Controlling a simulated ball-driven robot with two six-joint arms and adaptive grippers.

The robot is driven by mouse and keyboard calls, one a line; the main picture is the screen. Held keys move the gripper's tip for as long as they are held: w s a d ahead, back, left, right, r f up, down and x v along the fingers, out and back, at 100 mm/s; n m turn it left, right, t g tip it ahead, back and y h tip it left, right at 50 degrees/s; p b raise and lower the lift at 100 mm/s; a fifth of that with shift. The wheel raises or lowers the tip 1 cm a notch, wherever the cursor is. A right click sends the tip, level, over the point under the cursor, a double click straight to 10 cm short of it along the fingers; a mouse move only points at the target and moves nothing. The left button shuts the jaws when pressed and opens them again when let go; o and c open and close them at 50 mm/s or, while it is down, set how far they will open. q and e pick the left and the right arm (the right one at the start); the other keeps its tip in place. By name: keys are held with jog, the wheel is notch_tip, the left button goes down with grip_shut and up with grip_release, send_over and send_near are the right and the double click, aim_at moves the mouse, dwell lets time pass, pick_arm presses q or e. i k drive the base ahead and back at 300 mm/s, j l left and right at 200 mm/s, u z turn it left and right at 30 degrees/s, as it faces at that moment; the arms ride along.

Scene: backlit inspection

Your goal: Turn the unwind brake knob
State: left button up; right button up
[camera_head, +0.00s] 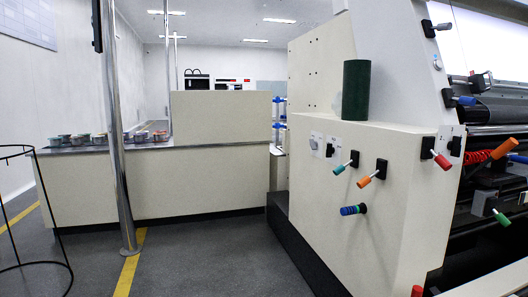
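I see several controls on the cream machine cabinet (378,240), and no readable label shows which is the unwind brake knob. A ribbed blue knob (350,210) with a green band sticks out low on the front face. Above it are a teal-tipped lever (341,169) and an orange-tipped lever (366,181), each on a black plate. A small grey knob (313,144) sits on a light label plate to the upper left. Neither of my grippers is in view.
A dark green cylinder (356,90) stands on the cabinet top. Red-tipped (442,162) and orange-tipped (504,148) handles project at right, by dark rollers (495,108). A metal post (116,130) and black wire stand (37,210) are left. Grey floor (205,260) in front is clear.

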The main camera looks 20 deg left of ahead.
aim_at(330, 150)
jog(key=u, duration=0.2)
jog(key=i+j+z, duration=0.15)
jog(key=i+j, duration=0.2)
jog(key=i+j+z, duration=0.1)
jog(key=i+j, duration=0.25)
jog(key=j, duration=0.25)
